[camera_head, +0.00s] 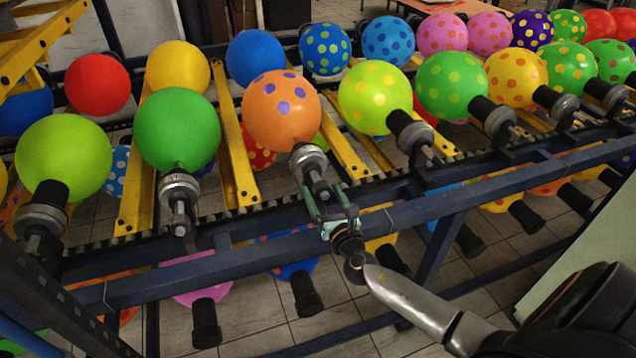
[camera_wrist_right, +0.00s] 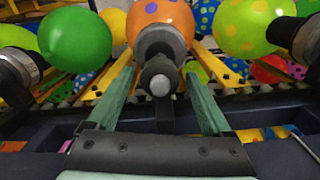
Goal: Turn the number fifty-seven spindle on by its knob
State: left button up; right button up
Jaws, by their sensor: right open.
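An orange balloon with purple dots (camera_head: 281,108) sits on a grey spindle (camera_head: 308,160), which ends in a dark knob toward me. No spindle number is readable, so I cannot tell which is fifty-seven. My right gripper (camera_head: 324,190) is open at this spindle's near end. In the right wrist view, its green fingers reach forward on either side of the spindle's knob (camera_wrist_right: 160,82), with a gap visible on both sides. The orange balloon (camera_wrist_right: 160,20) is just beyond. My left gripper is not in view.
Neighbouring spindles hold a green balloon (camera_head: 177,130) on the left and a yellow dotted one (camera_head: 376,97) on the right. A dark blue rail (camera_head: 420,208) runs below the spindle row. More balloons hang underneath. A pale green panel (camera_head: 590,250) stands at the right.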

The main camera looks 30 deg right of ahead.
aim_at(311, 168)
jog(key=shift+x, duration=1.95)
grip_shut()
